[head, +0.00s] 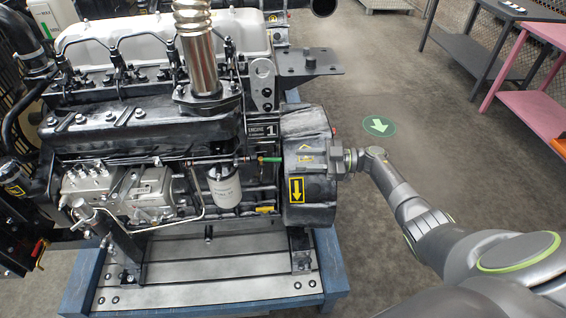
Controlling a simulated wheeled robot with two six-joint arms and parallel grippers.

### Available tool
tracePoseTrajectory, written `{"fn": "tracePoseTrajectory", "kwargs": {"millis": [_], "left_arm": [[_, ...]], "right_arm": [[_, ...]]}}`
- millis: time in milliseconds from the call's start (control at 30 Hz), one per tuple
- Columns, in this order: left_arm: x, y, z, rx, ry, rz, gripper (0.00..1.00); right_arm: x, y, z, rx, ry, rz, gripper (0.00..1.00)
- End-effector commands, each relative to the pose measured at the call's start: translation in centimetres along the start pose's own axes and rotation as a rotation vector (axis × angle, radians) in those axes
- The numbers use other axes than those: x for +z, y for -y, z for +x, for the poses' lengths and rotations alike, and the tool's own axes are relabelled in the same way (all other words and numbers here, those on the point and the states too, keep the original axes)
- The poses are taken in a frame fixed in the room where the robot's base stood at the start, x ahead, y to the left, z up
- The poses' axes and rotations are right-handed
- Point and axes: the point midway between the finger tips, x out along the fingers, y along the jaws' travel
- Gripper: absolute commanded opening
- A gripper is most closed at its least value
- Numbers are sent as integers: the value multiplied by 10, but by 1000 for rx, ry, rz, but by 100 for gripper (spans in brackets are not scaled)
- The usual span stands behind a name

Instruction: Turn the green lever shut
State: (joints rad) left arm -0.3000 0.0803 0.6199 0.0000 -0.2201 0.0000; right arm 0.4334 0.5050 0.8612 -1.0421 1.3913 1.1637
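The green lever (269,159) is a small green handle at the right end of a thin pipe along the side of the engine (145,130). It lies roughly level, in line with the pipe. My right arm comes in from the right, and my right gripper (297,160) is in front of the engine's round end housing, just right of the lever. The fingers are small and dark against the housing, so I cannot tell whether they are open or shut, or whether they touch the lever. My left gripper is not in view.
A white filter (224,186) hangs below the pipe. A tall metal exhaust pipe (200,60) rises above. The engine stands on a blue-framed stand (335,265). A grey table (465,45) and a pink table (535,105) stand right.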

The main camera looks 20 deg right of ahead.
Motion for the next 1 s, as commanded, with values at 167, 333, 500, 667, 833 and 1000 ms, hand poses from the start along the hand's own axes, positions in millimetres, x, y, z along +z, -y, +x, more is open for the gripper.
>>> {"fn": "tracePoseTrajectory", "kwargs": {"millis": [167, 333, 500, 667, 833, 1000], "left_arm": [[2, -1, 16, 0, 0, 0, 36], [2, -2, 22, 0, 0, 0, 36], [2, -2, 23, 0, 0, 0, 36], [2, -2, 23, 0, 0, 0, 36], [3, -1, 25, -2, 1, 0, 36], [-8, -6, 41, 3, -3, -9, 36]], "right_arm": [[4, 0, -41, 0, 3, -1, 34], [2, 0, -64, -1, 2, -1, 34], [0, 0, -72, 0, -1, -1, 34], [0, 0, -73, 0, -1, -1, 34], [0, -1, -73, 1, 0, -12, 34], [6, -4, -81, 18, 16, -211, 34]]}}
